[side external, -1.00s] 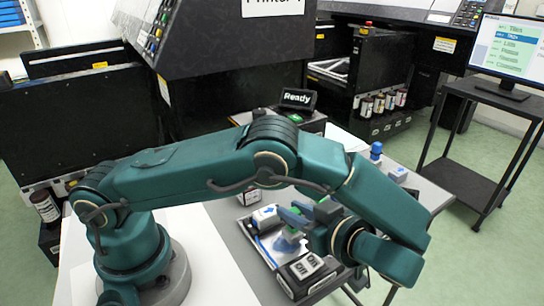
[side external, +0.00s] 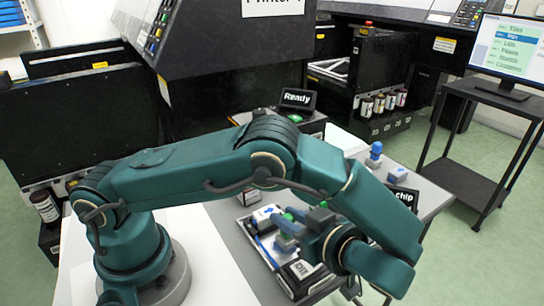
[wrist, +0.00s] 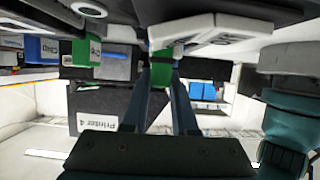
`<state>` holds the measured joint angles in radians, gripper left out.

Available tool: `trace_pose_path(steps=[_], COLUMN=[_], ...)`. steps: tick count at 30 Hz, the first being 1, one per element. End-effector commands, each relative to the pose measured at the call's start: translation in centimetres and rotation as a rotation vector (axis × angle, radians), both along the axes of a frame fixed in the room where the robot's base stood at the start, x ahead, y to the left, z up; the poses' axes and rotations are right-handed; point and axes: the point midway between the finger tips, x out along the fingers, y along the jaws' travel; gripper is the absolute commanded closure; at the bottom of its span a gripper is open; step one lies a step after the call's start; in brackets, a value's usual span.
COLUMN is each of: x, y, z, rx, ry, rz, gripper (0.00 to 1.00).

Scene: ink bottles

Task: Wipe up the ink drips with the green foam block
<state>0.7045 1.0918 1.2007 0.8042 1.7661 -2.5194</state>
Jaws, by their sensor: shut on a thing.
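My gripper (wrist: 160,95) is shut on the green foam block (wrist: 162,68), which sits between its two long fingers in the wrist view. In the side external view my gripper (side external: 288,229) is low over the metal tray (side external: 268,257) on the grey table, and the block is largely hidden by fingers and wrist. Blue marks that look like ink show on the tray's left part. I cannot tell whether the block touches the tray.
A white block with a blue arrow (side external: 265,216) stands at the tray's back; a black box with a white label (side external: 301,268) is at its front right. The printer (side external: 225,60) rises behind.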

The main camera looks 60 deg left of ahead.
Motion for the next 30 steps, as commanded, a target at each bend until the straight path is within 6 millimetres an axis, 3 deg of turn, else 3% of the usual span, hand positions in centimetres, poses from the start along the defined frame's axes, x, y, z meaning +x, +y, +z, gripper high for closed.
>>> trace_pose_path(steps=[21, 30], x=[-2.6, -1.4], y=[0.0, 0.0], z=[-0.1, -0.1], rx=[-0.001, -0.002], ry=[-0.001, -0.003], rz=[0.000, 0.001], gripper=[1.00, 1.00])
